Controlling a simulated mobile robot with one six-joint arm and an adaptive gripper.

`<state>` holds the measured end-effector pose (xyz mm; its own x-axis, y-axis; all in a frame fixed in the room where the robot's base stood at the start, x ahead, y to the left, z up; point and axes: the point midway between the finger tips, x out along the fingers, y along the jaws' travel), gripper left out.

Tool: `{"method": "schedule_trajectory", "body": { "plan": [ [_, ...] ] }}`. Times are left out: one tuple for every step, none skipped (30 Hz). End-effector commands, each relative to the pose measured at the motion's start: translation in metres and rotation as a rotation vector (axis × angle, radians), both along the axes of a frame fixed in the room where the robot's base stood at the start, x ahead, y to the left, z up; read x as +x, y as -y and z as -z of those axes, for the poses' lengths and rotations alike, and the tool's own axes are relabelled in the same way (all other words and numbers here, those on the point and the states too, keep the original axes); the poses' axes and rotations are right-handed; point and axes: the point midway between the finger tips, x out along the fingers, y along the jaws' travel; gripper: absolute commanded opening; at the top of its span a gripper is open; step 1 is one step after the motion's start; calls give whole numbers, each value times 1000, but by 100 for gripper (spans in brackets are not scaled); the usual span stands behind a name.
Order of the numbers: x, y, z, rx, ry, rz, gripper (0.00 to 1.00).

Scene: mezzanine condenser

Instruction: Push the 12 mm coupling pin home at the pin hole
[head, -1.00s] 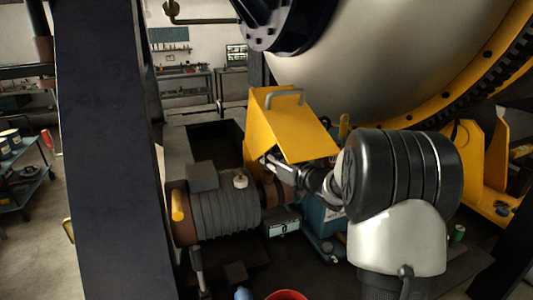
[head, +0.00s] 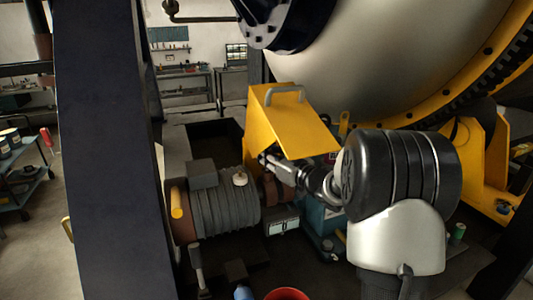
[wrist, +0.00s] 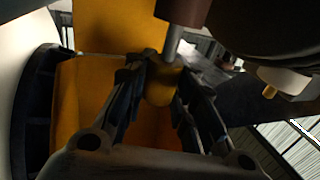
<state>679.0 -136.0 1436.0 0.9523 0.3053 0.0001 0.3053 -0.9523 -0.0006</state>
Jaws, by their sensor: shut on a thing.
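My gripper (wrist: 166,75) has its black fingers closed around a rounded, brass-coloured end, which I take to be the head of the coupling pin (wrist: 160,92). It also shows in the head view (head: 266,160), under the yellow guard, where the pin is too small to make out. A grey metal rod (wrist: 185,42) runs from a brown cylindrical part (wrist: 187,10) to the fingertips; I cannot tell whether it is the pin's shank. The brown coupling (head: 275,190) sits at the motor's end. The pin hole is not clearly visible.
The yellow guard (head: 296,125) stands raised over the gripper. A ribbed motor (head: 222,205) is left of the coupling, with a small display box (head: 282,227) in front. The large drum (head: 380,70) is behind. A red bucket (head: 287,294) stands in the foreground.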

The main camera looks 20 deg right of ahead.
Motion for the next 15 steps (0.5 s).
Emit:
{"method": "schedule_trajectory", "body": {
  "plan": [
    [0,0,2,0,0,0,0],
    [0,0,2,0,0,0,0],
    [0,0,3,0,0,0,0],
    [0,0,3,0,0,0,0],
    [0,0,4,0,0,0,0],
    [0,0,5,0,0,0,0],
    [0,0,5,0,0,0,0],
    [0,0,6,0,0,0,0],
    [0,0,6,0,0,0,0],
    [0,0,7,0,0,0,0],
    [0,0,7,0,0,0,0],
    [0,0,8,0,0,0,0],
    [0,0,9,0,0,0,0],
    [0,0,9,0,0,0,0],
    [0,0,10,0,0,0,0]
  ]
}}
